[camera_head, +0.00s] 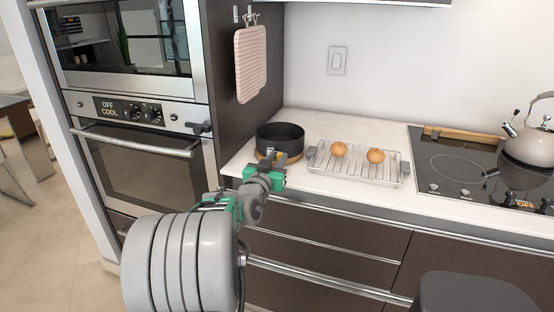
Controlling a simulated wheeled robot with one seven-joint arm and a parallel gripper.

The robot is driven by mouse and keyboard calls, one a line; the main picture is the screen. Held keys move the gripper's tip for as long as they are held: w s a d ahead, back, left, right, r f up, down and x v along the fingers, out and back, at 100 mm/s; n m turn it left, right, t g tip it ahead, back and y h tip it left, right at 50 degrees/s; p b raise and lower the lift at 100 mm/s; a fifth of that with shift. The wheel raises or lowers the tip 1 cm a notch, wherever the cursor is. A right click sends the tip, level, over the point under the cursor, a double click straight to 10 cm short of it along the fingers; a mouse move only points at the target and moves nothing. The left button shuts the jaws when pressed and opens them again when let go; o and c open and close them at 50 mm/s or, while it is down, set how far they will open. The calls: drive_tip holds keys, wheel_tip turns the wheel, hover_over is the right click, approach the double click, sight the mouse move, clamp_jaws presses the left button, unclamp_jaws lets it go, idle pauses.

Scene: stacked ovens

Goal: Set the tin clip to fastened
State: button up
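A dark round tin (280,134) stands on the white counter, with a tan band or base (262,155) showing at its lower edge. A small light mark on the tin's front wall, just above my gripper, may be the clip; it is too small and too close to my gripper to tell its state. My gripper (279,161), at the end of my green and grey arm, is right in front of the tin and overlaps its lower front in the picture. I cannot tell whether it touches the tin or how far its fingers are apart.
A wire rack (368,176) with two round brown items (375,156) stands right of the tin. Further right are a black hob (447,165), a wooden rolling pin (450,134) and a kettle (526,138). Stacked ovens (150,165) stand at left, with a protruding handle (135,140).

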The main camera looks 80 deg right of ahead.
drive_tip(key=shift+o, duration=1.4)
drive_tip(key=a, duration=0.7)
drive_tip(key=shift+w+a, duration=0.35)
drive_tip(key=shift+a, duration=0.05)
